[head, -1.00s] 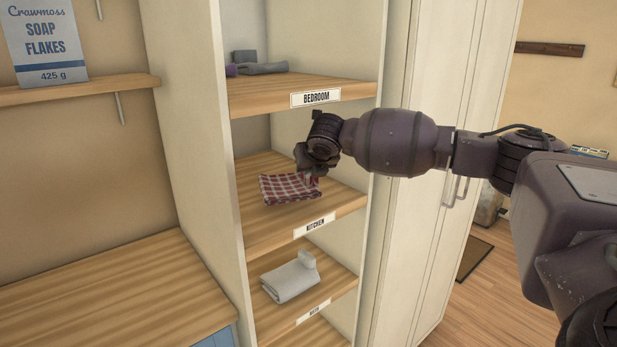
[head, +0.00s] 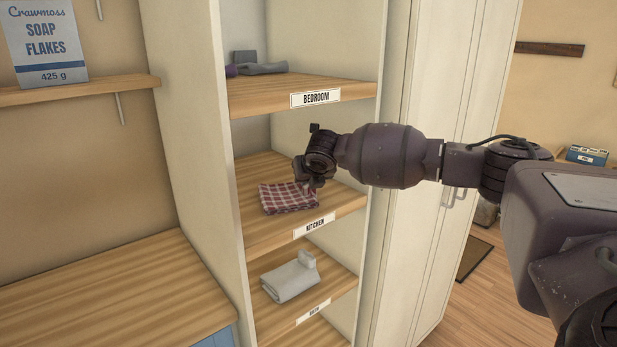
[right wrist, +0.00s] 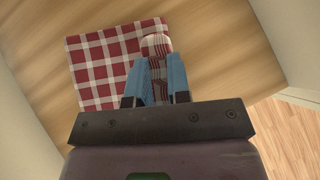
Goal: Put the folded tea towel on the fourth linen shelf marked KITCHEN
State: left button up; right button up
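The red-and-white checked tea towel (head: 284,198) lies on the shelf marked KITCHEN (head: 262,231), behind the KITCHEN label (head: 315,225). It looks flat in the head view, close to the wood. My right gripper (head: 308,184) is at the towel's right edge, inside the shelf opening. In the right wrist view, a bunched fold of the towel (right wrist: 157,45) stands between the blue fingers of my right gripper (right wrist: 158,72), which look closed on it. The rest of the towel (right wrist: 100,62) spreads to the left. My left gripper is not in view.
The BEDROOM shelf (head: 260,100) is above my right arm, with grey and purple linens at its back. A grey folded cloth (head: 290,282) lies on the shelf below. The cabinet's pale right side wall (head: 392,240) is close to my forearm. The left counter (head: 110,290) is bare.

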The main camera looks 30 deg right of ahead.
jog(key=o, duration=0.3)
jog(key=shift+o, duration=0.2)
jog(key=v, duration=0.6)
jog(key=shift+r, duration=0.2)
jog(key=shift+s+a+r, duration=0.2)
jog(key=shift+s+r, duration=0.25)
jog(key=shift+s, duration=0.05)
